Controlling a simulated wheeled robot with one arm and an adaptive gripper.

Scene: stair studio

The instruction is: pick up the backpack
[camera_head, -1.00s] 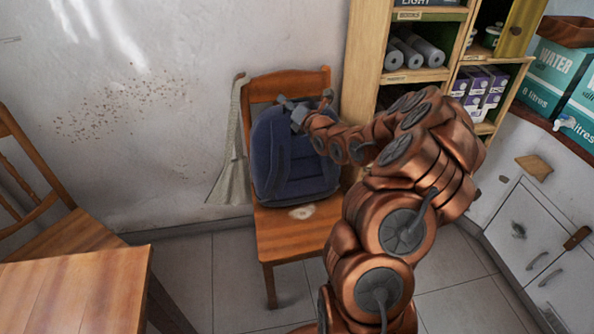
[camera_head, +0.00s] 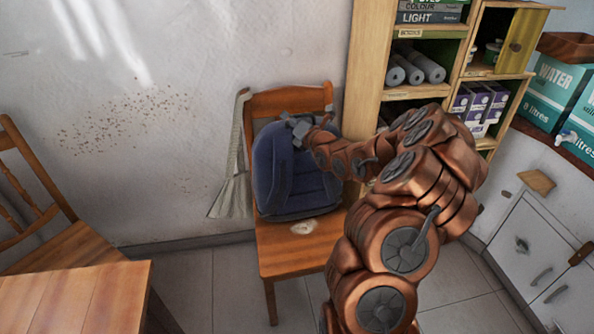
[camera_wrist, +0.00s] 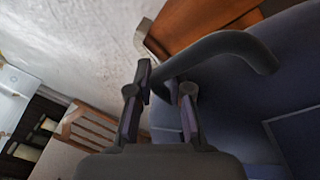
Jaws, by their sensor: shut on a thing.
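The blue backpack (camera_head: 290,178) stands upright on the seat of a wooden chair (camera_head: 290,245), leaning towards its backrest. My gripper (camera_head: 295,124) is at the top of the backpack. In the wrist view my gripper (camera_wrist: 162,92) is shut on the dark curved top handle (camera_wrist: 222,46) of the backpack. The blue body of the backpack (camera_wrist: 285,85) fills the right side of that view. The backpack's underside is close to the seat; I cannot tell whether it touches.
A pale cloth (camera_head: 232,165) hangs from the chair's left side. A wooden shelf (camera_head: 366,75) stands to the right, close to my arm. A wooden table (camera_head: 75,295) and another chair (camera_head: 45,215) are at left. Tiled floor is free between them.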

